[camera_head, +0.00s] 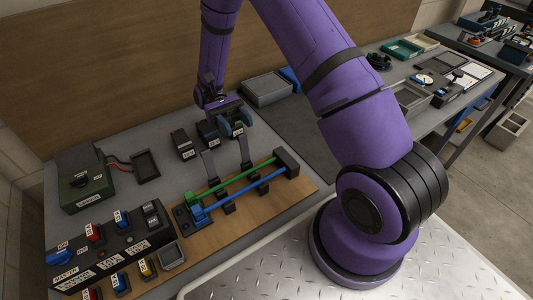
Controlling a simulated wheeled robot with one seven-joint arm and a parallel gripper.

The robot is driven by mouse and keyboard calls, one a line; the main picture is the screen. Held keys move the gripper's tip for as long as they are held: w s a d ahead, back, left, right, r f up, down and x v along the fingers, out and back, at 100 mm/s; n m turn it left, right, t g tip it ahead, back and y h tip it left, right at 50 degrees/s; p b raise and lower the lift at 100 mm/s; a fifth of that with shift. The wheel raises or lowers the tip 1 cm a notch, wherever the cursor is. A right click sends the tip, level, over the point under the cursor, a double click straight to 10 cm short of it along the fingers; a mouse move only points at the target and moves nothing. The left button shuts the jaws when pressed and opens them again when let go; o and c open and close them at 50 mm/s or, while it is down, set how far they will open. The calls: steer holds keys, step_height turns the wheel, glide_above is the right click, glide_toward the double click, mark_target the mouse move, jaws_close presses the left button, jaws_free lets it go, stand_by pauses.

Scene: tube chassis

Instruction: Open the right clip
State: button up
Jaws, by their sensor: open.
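A wooden board (240,222) carries a green tube (231,182) and a blue tube (243,192), which run side by side from small blocks at the left to a dark end block (287,161). Two dark clip arms stand up behind the tubes: the left clip (208,166) and the right clip (244,152). Both look raised and leaning back from the tubes. My gripper (236,124) is open, at the top end of the right clip's arm. I cannot tell if its fingers touch the clip. Its far side is partly hidden by my wrist.
A switch panel (110,249) with coloured switches fills the front left. A grey bin (267,90) is at the back.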

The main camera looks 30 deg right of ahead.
steer(key=s+r, duration=0.1)
steer(key=s, duration=1.5)
steer(key=shift+r, duration=0.1)
